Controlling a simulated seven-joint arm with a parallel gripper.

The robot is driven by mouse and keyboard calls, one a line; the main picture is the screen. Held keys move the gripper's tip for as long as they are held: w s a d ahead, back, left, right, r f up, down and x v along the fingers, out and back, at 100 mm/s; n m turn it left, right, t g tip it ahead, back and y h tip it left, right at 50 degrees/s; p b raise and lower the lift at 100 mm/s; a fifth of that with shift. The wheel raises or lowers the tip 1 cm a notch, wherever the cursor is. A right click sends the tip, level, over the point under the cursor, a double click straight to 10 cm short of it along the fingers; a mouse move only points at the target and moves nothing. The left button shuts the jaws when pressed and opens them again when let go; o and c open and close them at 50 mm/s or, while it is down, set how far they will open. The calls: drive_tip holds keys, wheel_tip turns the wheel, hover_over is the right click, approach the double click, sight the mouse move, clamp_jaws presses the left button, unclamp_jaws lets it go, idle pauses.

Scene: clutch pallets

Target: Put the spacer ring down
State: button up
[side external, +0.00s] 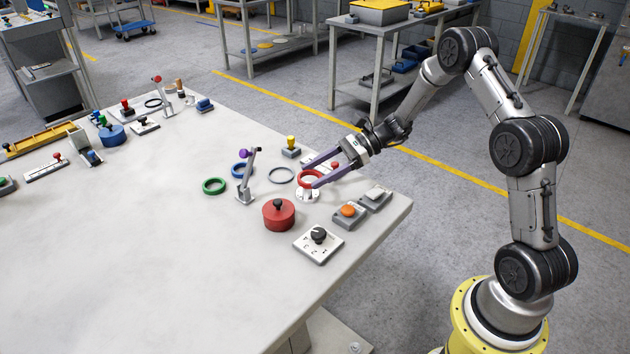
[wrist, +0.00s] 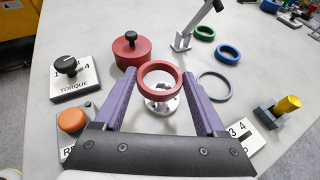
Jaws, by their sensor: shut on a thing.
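A red spacer ring (side external: 310,187) sits between the purple fingers of my gripper (side external: 309,177), which is shut on it. In the wrist view the red ring (wrist: 160,92) lies between the two fingertips (wrist: 160,80), its opening facing up. A small round whitish fixture (side external: 307,196) is just below the ring. It also shows under the ring in the wrist view (wrist: 162,107), partly hidden by it. The ring looks raised over this fixture, but I cannot tell whether they touch.
Green (side external: 214,186), blue (side external: 236,171) and grey (side external: 281,176) rings lie nearby on the table (side external: 150,260). A purple-knobbed lever (side external: 246,180), a red round pot (side external: 279,216), a torque dial (side external: 318,245) and an orange button box (side external: 349,213) stand close. The table's left front is clear.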

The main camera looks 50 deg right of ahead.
drive_tip(key=s+a+r, duration=0.1)
drive_tip(key=s+r, duration=0.7)
drive_tip(key=s, duration=0.4)
drive_tip(key=shift+s+a+r, duration=0.25)
drive_tip(key=shift+s+r, duration=0.1)
drive_tip(key=shift+r, duration=0.05)
drive_tip(key=shift+n+g+y, duration=0.3)
drive_tip(key=shift+n, duration=0.1)
drive_tip(key=a, duration=0.3)
drive_tip(key=w+a, duration=0.1)
drive_tip(key=a, duration=0.1)
drive_tip(key=shift+a+r, duration=0.15)
drive_tip(key=shift+r, duration=0.25)
drive_tip(key=w+a+m+t+h, duration=0.2)
drive_tip(key=w+a+m, duration=0.1)
drive_tip(key=w, duration=0.2)
drive_tip(key=shift+w+a+r+t, duration=0.25)
drive_tip(key=shift+a+r+t, duration=0.05)
drive_tip(key=shift+a+t, duration=0.1)
drive_tip(key=m+t+h, duration=0.4)
drive_tip(key=m+h, duration=0.2)
drive_tip(key=m, duration=0.1)
hover_over(267, 161)
wheel_tip(267, 161, down, 12)
drive_tip(key=shift+s+a+r, duration=0.1)
drive_tip(key=shift+s, duration=0.05)
drive_tip(key=shift+f, duration=1.65)
